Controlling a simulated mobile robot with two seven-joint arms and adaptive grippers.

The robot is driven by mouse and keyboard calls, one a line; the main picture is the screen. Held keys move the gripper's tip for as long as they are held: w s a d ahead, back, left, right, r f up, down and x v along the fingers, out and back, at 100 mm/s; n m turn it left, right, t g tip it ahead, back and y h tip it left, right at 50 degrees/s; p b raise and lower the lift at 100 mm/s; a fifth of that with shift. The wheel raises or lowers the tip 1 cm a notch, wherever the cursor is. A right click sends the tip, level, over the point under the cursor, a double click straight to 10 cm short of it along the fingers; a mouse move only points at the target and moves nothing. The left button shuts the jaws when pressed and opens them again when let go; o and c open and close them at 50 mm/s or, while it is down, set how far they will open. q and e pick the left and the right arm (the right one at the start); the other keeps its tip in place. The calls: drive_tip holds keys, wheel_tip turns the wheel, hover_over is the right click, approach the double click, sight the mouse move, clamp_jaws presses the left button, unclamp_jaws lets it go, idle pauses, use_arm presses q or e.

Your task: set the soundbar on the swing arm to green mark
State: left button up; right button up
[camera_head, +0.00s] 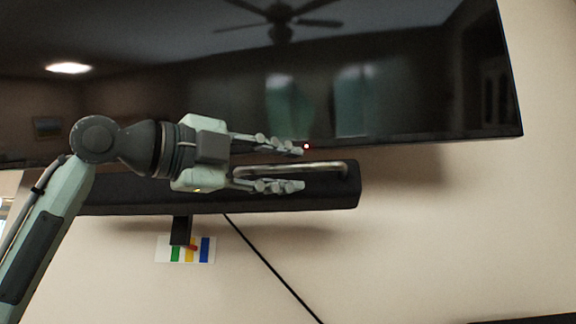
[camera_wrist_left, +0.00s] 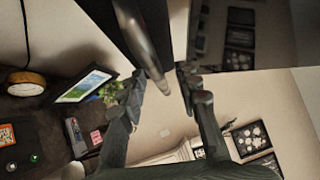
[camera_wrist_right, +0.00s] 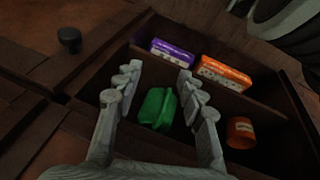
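The black soundbar (camera_head: 325,197) hangs under the wall screen, with a metal bar handle (camera_head: 320,168) along its front. My left gripper (camera_head: 298,168) is open, its fingers above and below the handle; in the left wrist view the handle (camera_wrist_left: 143,45) reaches between the fingers. I cannot tell whether they touch it. A white card (camera_head: 162,250) below carries a green mark (camera_head: 175,254), a yellow stripe and a blue stripe. A black bracket (camera_head: 181,229) hangs over it, and a small red pointer (camera_head: 192,247) lies over the yellow stripe. My right gripper (camera_wrist_right: 158,76) is open and empty.
The large screen (camera_head: 420,90) is just above the left gripper. A black cable (camera_head: 270,266) runs down the wall. My right gripper is over an open drawer with a green item (camera_wrist_right: 157,108), a purple box (camera_wrist_right: 172,52), an orange box (camera_wrist_right: 224,72) and an orange can (camera_wrist_right: 240,132).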

use_arm(q)
drive_tip(key=shift+w+d+r, duration=0.1)
drive_tip(key=shift+w+d, duration=0.2)
drive_tip(key=shift+d, duration=0.05)
drive_tip(key=shift+c, duration=0.6)
clamp_jaws()
